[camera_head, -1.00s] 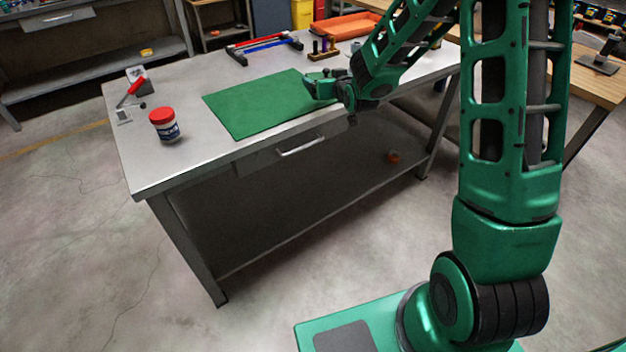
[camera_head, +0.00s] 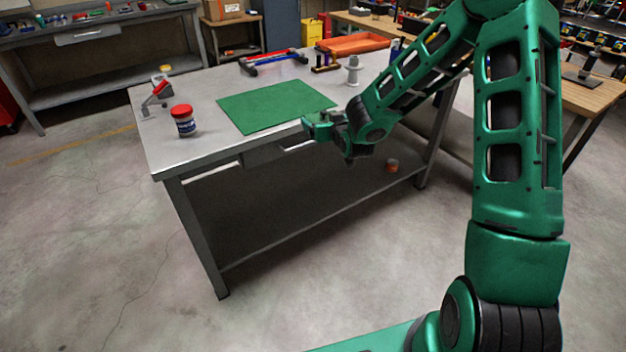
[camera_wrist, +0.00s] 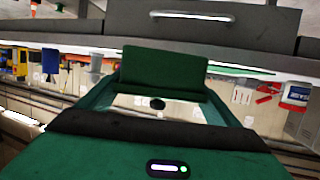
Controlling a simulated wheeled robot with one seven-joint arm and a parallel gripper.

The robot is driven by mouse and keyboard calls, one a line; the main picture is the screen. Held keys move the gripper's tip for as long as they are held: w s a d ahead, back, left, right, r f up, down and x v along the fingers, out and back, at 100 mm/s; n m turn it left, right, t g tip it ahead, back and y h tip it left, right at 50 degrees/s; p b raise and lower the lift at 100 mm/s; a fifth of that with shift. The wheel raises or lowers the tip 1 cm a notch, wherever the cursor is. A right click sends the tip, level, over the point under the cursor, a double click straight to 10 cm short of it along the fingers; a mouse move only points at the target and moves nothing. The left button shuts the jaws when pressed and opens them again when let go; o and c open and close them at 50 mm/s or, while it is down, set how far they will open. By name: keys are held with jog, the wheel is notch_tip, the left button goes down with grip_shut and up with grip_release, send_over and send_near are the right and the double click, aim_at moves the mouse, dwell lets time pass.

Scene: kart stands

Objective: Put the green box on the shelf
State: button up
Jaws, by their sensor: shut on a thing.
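My gripper (camera_head: 324,126) is shut on the green box (camera_wrist: 162,72). In the wrist view the box is a dark green flat-faced block held between the fingers, beyond the palm. In the head view the gripper is at the front edge of the grey metal workbench (camera_head: 190,155), by the near right corner of the green mat (camera_head: 270,108). The box is hard to tell from my green gripper there. The dark lower shelf (camera_head: 290,220) of the workbench runs beneath the top, with a small orange-red item (camera_head: 392,165) at its right.
A red-lidded jar (camera_head: 183,120) and a small red-handled tool (camera_head: 158,92) stand on the bench's left. A red-and-blue clamp (camera_head: 272,62), an orange tray (camera_head: 352,44) and a grey part (camera_head: 353,70) are at the back. A drawer is under the front edge. Floor in front is clear.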

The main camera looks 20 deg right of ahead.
jog(key=shift+d+f, duration=0.1)
jog(key=shift+d, duration=0.3)
